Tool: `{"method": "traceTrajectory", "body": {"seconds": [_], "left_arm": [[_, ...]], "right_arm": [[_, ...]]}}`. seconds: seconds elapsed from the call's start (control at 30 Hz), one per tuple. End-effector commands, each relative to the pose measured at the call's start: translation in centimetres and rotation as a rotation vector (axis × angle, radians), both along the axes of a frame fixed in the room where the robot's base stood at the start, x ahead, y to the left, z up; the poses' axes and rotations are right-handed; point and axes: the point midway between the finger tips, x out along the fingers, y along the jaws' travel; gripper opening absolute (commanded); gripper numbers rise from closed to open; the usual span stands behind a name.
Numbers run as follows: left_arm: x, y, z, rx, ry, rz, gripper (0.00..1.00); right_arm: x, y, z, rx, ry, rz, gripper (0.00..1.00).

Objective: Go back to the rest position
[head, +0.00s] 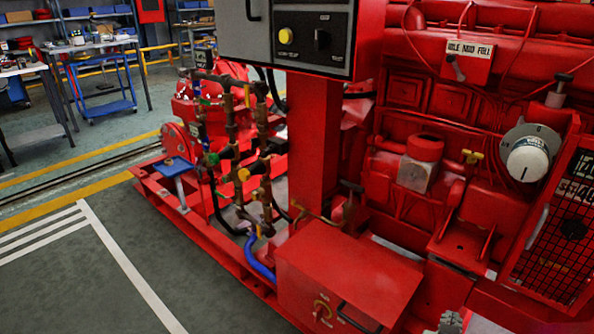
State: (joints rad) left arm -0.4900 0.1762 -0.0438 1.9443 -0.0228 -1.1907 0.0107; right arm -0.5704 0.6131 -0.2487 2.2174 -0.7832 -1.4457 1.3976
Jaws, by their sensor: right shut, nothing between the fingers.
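My right gripper (450,322) shows only as a small grey part at the bottom edge, right of the middle, in front of the red pumpset. It is shut and empty, and most of it is cut off by the frame. My left gripper is not in view. The red diesel engine (460,130) fills the right side. A grey control panel (312,36) with a yellow button (286,36) and a black switch (322,40) hangs on a red post (313,140). A red box (345,275) with a black handle stands low in front.
A white round dial (527,158) and a black mesh guard (562,235) are at the right. Brass pipes and valves (232,130) stand left of the post. Workbenches (100,45) and a blue cart (105,108) are at the back left. The grey floor (60,285) at the lower left is clear.

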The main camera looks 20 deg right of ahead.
Motion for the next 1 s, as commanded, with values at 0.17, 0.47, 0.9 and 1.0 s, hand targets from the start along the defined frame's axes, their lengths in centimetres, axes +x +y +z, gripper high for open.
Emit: {"method": "traceTrajectory", "body": {"seconds": [0.17, 0.47, 0.9, 1.0], "left_arm": [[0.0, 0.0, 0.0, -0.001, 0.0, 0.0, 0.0], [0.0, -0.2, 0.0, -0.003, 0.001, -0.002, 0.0], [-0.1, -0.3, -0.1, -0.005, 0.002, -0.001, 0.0], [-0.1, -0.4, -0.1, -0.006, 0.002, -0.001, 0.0]], "right_arm": [[0.0, -0.6, -3.8, -0.025, 0.254, 0.107, 0.0], [0.0, -1.5, -9.1, -0.051, 0.635, 0.363, 0.0], [-0.3, -0.6, -14.9, -0.034, 0.952, 0.78, 0.0], [-1.0, 2.6, -16.2, 0.052, 0.918, 0.773, 0.0]]}}
